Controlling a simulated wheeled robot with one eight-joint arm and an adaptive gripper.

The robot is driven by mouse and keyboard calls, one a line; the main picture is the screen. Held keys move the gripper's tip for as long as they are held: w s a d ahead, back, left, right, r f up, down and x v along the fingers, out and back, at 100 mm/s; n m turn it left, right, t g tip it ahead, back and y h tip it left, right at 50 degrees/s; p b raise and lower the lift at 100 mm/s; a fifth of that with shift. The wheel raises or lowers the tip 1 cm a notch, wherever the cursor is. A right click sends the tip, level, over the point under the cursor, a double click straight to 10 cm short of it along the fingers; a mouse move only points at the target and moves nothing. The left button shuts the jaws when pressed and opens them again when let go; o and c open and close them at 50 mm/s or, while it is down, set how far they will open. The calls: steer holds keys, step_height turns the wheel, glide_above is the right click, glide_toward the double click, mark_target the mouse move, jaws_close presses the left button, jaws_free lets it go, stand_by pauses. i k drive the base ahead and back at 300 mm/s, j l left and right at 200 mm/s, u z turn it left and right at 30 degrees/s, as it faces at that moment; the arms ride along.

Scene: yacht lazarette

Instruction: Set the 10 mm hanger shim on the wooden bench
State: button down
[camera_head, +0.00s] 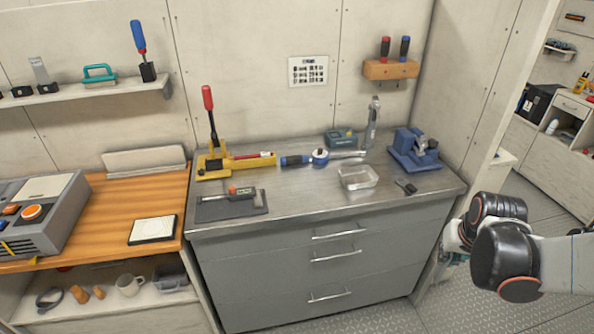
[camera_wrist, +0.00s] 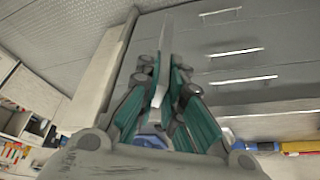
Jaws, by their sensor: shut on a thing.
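My gripper (camera_wrist: 163,72) has teal fingers, shut on a thin, pale grey strip (camera_wrist: 165,42) that juts out beyond the fingertips in the wrist view. It looks like the hanger shim, but no size marking is readable. In the head view my gripper is mostly hidden behind my own dark wrist, low at the right, beside the drawer cabinet; the strip cannot be made out there. The wooden bench (camera_head: 112,205) is at the left, with an orange-brown top, far from my gripper.
A grey machine (camera_head: 45,215) and a white-topped pad (camera_head: 153,229) stand on the bench, with bare wood between. The metal-topped drawer cabinet (camera_head: 320,205) lies between bench and gripper. It carries a yellow tool (camera_head: 215,165), clear tray (camera_head: 357,178) and blue vise (camera_head: 413,150).

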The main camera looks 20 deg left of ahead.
mark_target(113, 228)
steer(key=j+u, duration=0.15)
steer(key=j, duration=0.3)
steer(key=j+u, duration=0.2)
steer(key=j, duration=0.25)
steer(key=j+u, duration=0.15)
steer(key=j, duration=0.3)
steer(key=i+j+u, duration=0.15)
steer(key=j, duration=0.3)
steer(key=i+j+u, duration=0.2)
steer(key=j, duration=0.25)
steer(key=j+u, duration=0.15)
steer(key=j, duration=0.3)
